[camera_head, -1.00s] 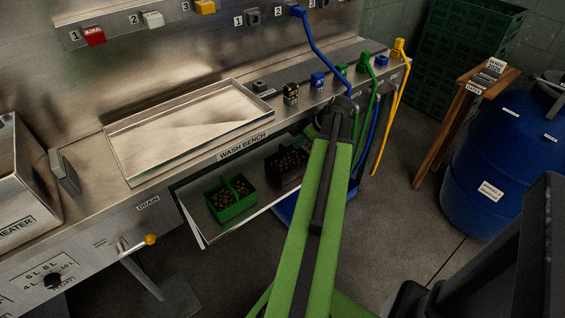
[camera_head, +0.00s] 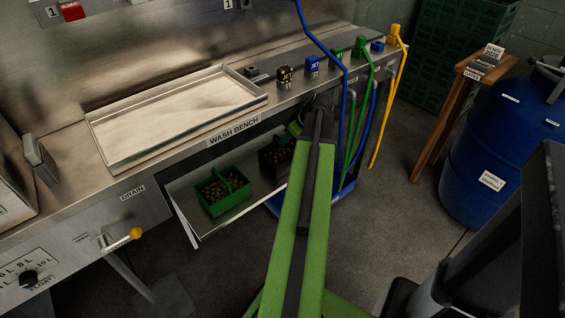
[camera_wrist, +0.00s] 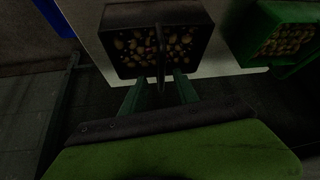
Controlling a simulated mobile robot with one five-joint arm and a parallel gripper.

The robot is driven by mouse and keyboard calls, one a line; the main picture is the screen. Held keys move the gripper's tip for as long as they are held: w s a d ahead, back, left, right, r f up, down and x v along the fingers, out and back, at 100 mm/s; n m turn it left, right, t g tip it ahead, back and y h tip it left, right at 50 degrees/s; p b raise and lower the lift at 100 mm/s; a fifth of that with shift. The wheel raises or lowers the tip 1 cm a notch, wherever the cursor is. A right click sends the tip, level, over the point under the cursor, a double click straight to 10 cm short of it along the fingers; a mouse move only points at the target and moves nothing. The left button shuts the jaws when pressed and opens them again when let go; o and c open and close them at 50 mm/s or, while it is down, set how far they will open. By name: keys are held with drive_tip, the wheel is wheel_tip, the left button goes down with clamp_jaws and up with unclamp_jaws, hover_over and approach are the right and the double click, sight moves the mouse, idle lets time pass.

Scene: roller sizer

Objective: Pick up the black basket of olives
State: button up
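The black basket of olives (camera_head: 268,165) stands on the white shelf below the wash bench, partly hidden by my arm. In the wrist view the black basket (camera_wrist: 207,48) is upright, with brown and tan olives inside and a dark handle across its middle. My gripper (camera_wrist: 158,80) is open, its two green fingers apart at the near side of the basket. The handle's near end shows between the fingers. I cannot tell whether the fingers touch the basket. In the head view the fingertips are hard to make out.
A green basket of olives (camera_head: 222,208) stands to the left on the same shelf (camera_head: 185,203), and close to the right in the wrist view (camera_wrist: 252,40). The wash bench (camera_head: 200,145) overhangs the shelf. Blue, green and yellow hoses hang to the right. A blue barrel (camera_head: 500,150) stands farther right.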

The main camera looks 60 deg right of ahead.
sight(283, 152)
drive_tip(key=b+x, duration=0.2)
drive_tip(key=x, duration=0.2)
drive_tip(key=shift+s+a, duration=0.1)
drive_tip(key=shift+s, duration=0.05)
drive_tip(key=shift+r, duration=0.1)
clamp_jaws()
idle(1.0)
